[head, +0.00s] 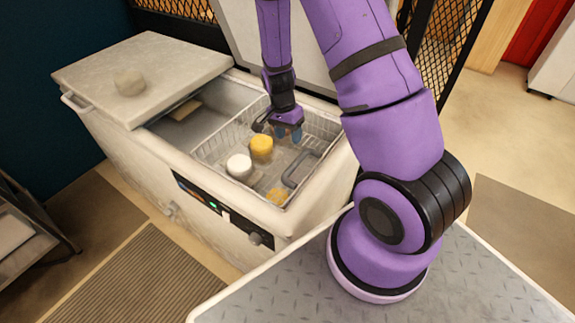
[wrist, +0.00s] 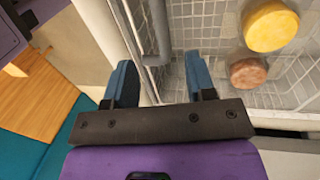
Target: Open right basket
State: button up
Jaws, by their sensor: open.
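The right basket (head: 205,155) is a white wire basket in the open right part of the chest freezer (head: 200,222). A grey bar handle (head: 291,172) shows at its right side. My gripper (head: 283,135) hangs over the basket's far side, pointing down. In the wrist view my gripper (wrist: 162,84) is open, its two blue fingers apart.
A yellow tub (head: 261,147), a white tub (head: 239,166) and an orange item (head: 277,196) are in the basket. A white panel (head: 305,62) stands upright behind.

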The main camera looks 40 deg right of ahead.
aim_at(293, 163)
jog(key=f, duration=0.3)
jog(key=s+f, duration=0.1)
jog(key=f, duration=0.3)
jog(key=s+f, duration=0.1)
jog(key=f, duration=0.3)
jog(key=shift+d+f, duration=0.1)
jog(key=shift+d, duration=0.15)
jog(key=shift+c, duration=0.4)
grip_shut()
